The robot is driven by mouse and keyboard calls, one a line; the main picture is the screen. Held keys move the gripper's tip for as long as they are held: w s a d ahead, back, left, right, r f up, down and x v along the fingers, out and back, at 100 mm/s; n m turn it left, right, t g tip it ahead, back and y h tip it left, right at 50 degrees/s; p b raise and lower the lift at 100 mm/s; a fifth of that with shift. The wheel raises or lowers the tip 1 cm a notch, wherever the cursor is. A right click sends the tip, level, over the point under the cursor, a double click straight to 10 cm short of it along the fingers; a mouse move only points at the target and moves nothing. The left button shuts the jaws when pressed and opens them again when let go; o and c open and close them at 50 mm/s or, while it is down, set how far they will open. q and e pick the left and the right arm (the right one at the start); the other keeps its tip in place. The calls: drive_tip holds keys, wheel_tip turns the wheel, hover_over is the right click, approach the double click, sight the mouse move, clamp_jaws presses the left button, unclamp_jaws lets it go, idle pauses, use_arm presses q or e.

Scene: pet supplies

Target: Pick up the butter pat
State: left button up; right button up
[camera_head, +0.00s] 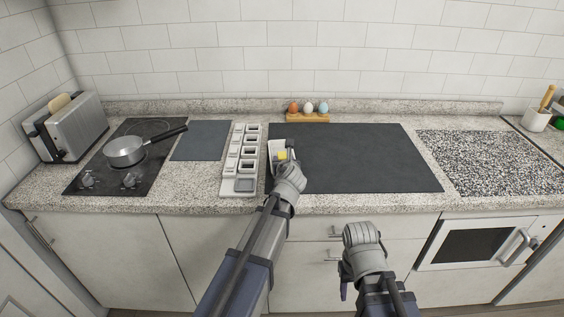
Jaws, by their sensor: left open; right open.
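The butter pat (282,155) is a small yellow block on a narrow white tray or dish (275,146) at the left edge of the dark mat. My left gripper (287,163) is open, with its tips right at the near side of the butter pat. The hand hides the near part of the dish, and I cannot tell whether the fingers touch the butter. My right gripper (361,232) is open and empty, in front of the counter by the drawers.
A large dark mat (350,155) lies bare to the right. A white compartment tray (229,185) stands just left of the dish.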

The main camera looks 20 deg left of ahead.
use_arm(q)
drive_tip(key=shift+w+a+f, duration=0.15)
drive_tip(key=shift+w+f, duration=0.1)
drive_tip(key=shift+w, duration=0.2)
drive_tip(key=shift+s+r, duration=0.1)
drive_tip(key=shift+c, duration=0.4)
clamp_jaws()
drive_tip(key=shift+r, duration=0.15)
wheel_tip(320, 180, up, 10)
drive_tip(key=p, duration=1)
